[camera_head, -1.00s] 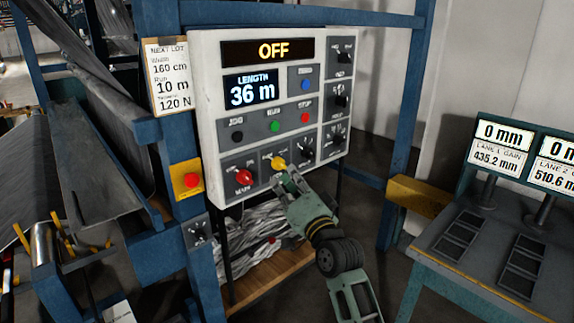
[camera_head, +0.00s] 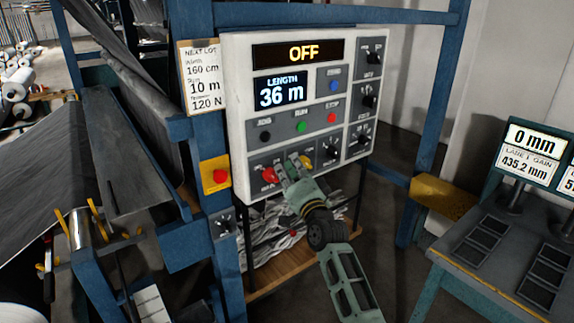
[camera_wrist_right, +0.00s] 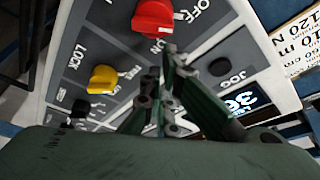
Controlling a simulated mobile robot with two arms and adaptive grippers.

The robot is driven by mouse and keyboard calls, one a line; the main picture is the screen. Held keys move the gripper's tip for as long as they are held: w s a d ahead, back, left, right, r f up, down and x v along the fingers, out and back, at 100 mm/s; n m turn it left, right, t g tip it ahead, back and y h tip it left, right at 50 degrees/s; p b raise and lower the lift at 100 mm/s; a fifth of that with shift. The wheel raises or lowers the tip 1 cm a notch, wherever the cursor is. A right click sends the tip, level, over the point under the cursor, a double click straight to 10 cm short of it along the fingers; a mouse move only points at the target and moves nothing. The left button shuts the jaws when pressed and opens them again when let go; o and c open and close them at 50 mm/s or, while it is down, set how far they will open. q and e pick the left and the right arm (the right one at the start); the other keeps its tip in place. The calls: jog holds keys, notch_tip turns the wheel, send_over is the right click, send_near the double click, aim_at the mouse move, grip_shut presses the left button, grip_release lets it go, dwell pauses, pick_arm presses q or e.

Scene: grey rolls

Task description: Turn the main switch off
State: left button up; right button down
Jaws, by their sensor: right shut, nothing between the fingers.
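The white control panel (camera_head: 235,100) stands upright on a blue frame. The red main switch knob (camera_head: 268,174) is at its lower left, and it shows in the right wrist view (camera_wrist_right: 153,16) between OFF and ON labels. The yellow knob (camera_head: 306,161) is to its right, and it also shows in the right wrist view (camera_wrist_right: 103,79). My right gripper (camera_head: 286,169) is shut and empty in front of the panel, just right of the red knob. In the right wrist view its fingertips (camera_wrist_right: 161,82) lie below the red knob. Contact cannot be told. My left gripper is out of view.
The panel's upper display (camera_head: 300,53) reads OFF, and the length display (camera_head: 281,92) reads 36 m. A red button on a yellow box (camera_head: 216,176) sits left of the panel. A blue post (camera_head: 437,110) and a bench with gauges (camera_head: 480,265) stand to the right.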

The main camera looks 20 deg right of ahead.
jog(key=shift+s+a+f, duration=0.15)
jog(key=shift+a+f, duration=0.15)
jog(key=shift+a, duration=0.05)
jog(key=n+b, duration=0.1)
jog(key=a+n+y+b, duration=0.1)
jog(key=n, duration=0.1)
jog(key=shift+s+f+b, duration=0.2)
jog(key=shift+s+b, duration=0.1)
jog(key=shift+b, duration=0.1)
